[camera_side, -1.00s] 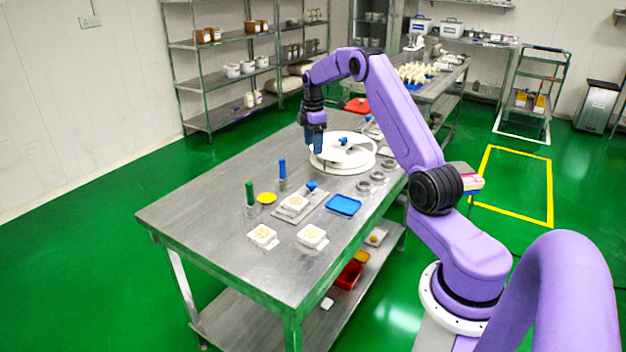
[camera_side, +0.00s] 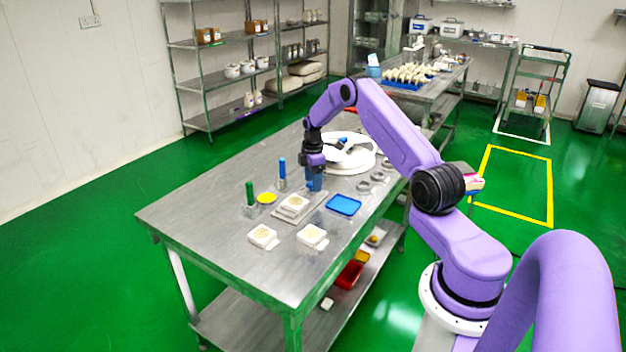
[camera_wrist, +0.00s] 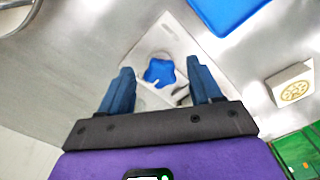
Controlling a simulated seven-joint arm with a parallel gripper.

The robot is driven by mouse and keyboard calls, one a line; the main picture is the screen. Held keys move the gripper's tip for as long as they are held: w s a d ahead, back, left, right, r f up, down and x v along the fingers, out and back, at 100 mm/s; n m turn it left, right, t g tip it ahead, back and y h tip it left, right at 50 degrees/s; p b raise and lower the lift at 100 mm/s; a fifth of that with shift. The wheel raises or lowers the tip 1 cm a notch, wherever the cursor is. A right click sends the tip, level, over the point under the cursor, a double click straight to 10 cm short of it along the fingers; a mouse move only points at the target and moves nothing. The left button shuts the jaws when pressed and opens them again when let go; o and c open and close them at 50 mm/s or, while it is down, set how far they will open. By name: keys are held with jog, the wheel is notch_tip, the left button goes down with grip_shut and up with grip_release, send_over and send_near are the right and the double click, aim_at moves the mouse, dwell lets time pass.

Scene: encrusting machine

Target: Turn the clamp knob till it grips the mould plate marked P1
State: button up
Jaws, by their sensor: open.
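The blue clamp knob (camera_wrist: 159,71) is star-shaped and sits on a pale metal base plate (camera_wrist: 172,34). My gripper (camera_wrist: 160,68) is open, with one blue finger on each side of the knob and visible gaps between. In the side view my gripper (camera_side: 314,182) is down at the clamp and hides the knob. A cream mould plate (camera_side: 294,203) lies on the clamp's base beside the knob. Two more mould plates (camera_side: 263,236) (camera_side: 312,235) lie nearer the table's front. No P1 marking is legible.
A blue tray (camera_side: 343,205) lies just right of the clamp. A green-handled tool (camera_side: 250,193), a blue-handled tool (camera_side: 282,168) and a yellow disc (camera_side: 267,198) are to the left. A white turntable (camera_side: 350,165) and several metal rings stand behind. The table's left side is bare.

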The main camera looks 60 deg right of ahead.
jog(key=c, duration=1)
jog(key=shift+c, duration=0.2)
jog(key=shift+m, duration=0.3)
jog(key=m, duration=0.5)
jog(key=shift+a, duration=0.1)
jog(key=m, duration=0.6)
jog(key=shift+s+a+m, duration=0.1)
jog(key=shift+a+m, duration=0.05)
jog(key=shift+m, duration=0.25)
jog(key=m, duration=0.5)
jog(key=shift+a, duration=0.1)
jog(key=m, duration=0.6)
jog(key=shift+m, duration=0.4)
